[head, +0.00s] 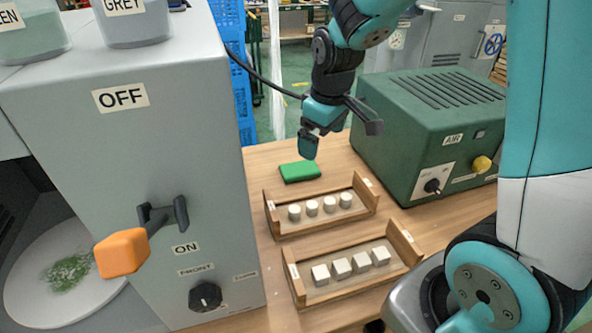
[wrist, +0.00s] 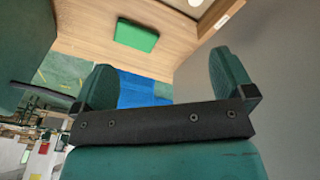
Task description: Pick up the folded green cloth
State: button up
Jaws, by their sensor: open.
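The folded green cloth (head: 300,171) lies flat on the wooden table behind the two trays in the head view. It also shows near the top of the wrist view (wrist: 136,35), beyond my fingers and left of the space between them. My gripper (head: 309,143) hangs just above and behind the cloth in the head view. In the wrist view its two fingers (wrist: 165,80) are spread apart with nothing between them. The gripper is apart from the cloth.
Two wooden trays with white pieces, the round-piece tray (head: 290,231) and the block tray (head: 320,293), stand in front of the cloth. A grey cabinet (head: 130,140) with an orange-ended lever (head: 122,253) stands left. A green AIR box (head: 425,130) stands right.

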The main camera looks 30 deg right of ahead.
jog(key=w+d+f+n+g, duration=0.1)
jog(key=w+d+f+n, duration=0.1)
jog(key=w+n, duration=0.4)
jog(key=w+d+f+n+g, duration=0.15)
jog(key=w+n, duration=0.25)
jog(key=w, duration=0.4)
jog(key=p, duration=0.2)
send_over(301, 167)
jog(key=shift+n+t, duration=0.3)
jog(key=shift+t, duration=0.05)
jog(key=f, duration=1.1)
jog(key=shift+s+a+f, duration=0.15)
jog(key=shift+s+f, duration=0.05)
jog(key=shift+f, duration=0.15)
jog(key=shift+w+f+p, duration=0.15)
jog(key=shift+f+p, duration=0.65)
jog(key=shift+f, duration=1.95)
jog(key=c, duration=0.9)
jog(key=shift+r, duration=0.1)
